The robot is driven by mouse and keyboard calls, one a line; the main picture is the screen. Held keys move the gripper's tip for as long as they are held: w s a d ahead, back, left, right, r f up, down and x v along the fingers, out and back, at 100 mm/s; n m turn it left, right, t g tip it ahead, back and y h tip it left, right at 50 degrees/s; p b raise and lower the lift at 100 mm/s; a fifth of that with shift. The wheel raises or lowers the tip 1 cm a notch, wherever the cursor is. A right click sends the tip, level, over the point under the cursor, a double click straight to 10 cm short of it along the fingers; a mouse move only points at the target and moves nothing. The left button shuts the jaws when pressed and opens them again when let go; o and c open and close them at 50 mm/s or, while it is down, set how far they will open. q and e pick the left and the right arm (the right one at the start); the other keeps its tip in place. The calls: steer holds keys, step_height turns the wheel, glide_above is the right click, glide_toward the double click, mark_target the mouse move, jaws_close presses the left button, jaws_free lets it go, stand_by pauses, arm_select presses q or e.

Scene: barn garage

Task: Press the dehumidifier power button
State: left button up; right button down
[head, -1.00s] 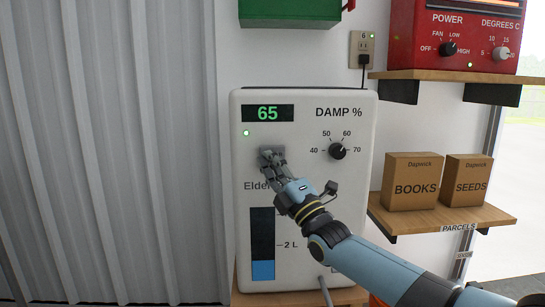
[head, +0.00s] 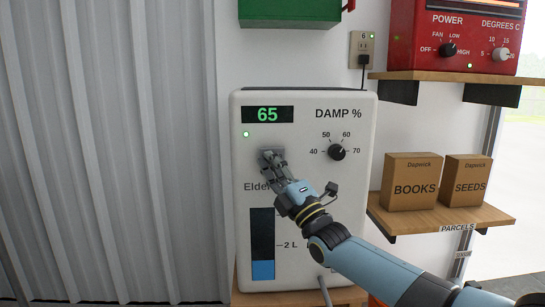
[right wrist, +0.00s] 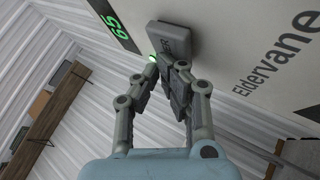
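The dehumidifier (head: 350,220) is a white cabinet with a green "65" display (head: 267,114), a lit green light (head: 246,134) and a DAMP % knob (head: 337,152). Its grey power button (head: 267,155) sits below the display, partly covered by my right gripper (head: 272,160). In the right wrist view the button (right wrist: 171,38) is a raised grey block, its lettering partly hidden. My right gripper (right wrist: 169,66) has its fingertips together, at the button's lower edge and seemingly touching it. Nothing shows between the fingers. My left gripper is out of view.
A shelf (head: 440,216) at the right holds two cardboard boxes (head: 411,182). A red heater (head: 466,35) stands on the shelf above. A plugged outlet (head: 363,47) is above the dehumidifier. A corrugated wall (head: 110,150) fills the left.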

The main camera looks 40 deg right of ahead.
steer(key=s+a+p, duration=0.3)
steer(key=s, duration=0.2)
steer(key=shift+p, duration=0.3)
steer(key=shift+a, duration=0.1)
